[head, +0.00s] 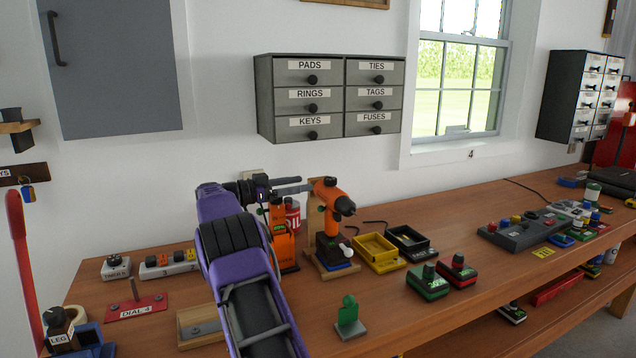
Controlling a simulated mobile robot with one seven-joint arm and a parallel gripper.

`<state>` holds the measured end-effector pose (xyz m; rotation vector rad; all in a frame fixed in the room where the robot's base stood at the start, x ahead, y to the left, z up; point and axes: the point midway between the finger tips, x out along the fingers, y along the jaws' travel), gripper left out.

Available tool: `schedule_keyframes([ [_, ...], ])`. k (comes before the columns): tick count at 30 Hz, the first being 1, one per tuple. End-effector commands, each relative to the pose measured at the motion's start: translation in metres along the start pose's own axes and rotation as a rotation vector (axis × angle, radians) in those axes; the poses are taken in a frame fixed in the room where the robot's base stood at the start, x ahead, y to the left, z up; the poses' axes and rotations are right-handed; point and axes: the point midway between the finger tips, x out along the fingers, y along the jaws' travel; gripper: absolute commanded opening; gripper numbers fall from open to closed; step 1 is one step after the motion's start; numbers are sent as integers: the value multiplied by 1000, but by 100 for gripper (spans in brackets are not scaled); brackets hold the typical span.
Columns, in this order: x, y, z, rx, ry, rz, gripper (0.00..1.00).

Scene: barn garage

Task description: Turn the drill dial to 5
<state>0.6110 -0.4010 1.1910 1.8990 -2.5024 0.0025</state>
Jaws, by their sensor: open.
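An orange drill (327,193) with a dark chuck pointing right sits upright against a wooden stand (314,228) on the bench. Its dial and any numbers on it are too small to read. My purple arm reaches up from the bottom of the view. My gripper (300,185) points right, its grey fingers open, just left of the drill's rear end. I cannot tell whether the fingers touch the drill.
A yellow tray (376,249) and a black tray (408,240) lie right of the drill. Green (428,284) and red (457,272) battery-like blocks sit in front. A red plate labelled DIAL 4 (137,307) lies left.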

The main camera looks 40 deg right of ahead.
Motion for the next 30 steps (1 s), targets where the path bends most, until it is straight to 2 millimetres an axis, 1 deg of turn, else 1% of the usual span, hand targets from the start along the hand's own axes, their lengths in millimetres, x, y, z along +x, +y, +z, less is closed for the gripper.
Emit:
schedule_keyframes([
  [1,-13,0,0,0,-1,-3,76],
  [3,-29,-1,0,0,-1,-3,76],
  [6,-47,0,0,0,-1,-2,76],
  [9,-59,0,0,0,-1,-1,76],
  [12,-67,0,0,-1,-1,0,76],
  [15,-71,0,0,-1,0,0,76],
  [25,-72,0,0,9,1,-2,76],
  [28,-80,-1,0,75,7,-19,76],
  [30,-92,-2,1,172,11,-44,76],
])
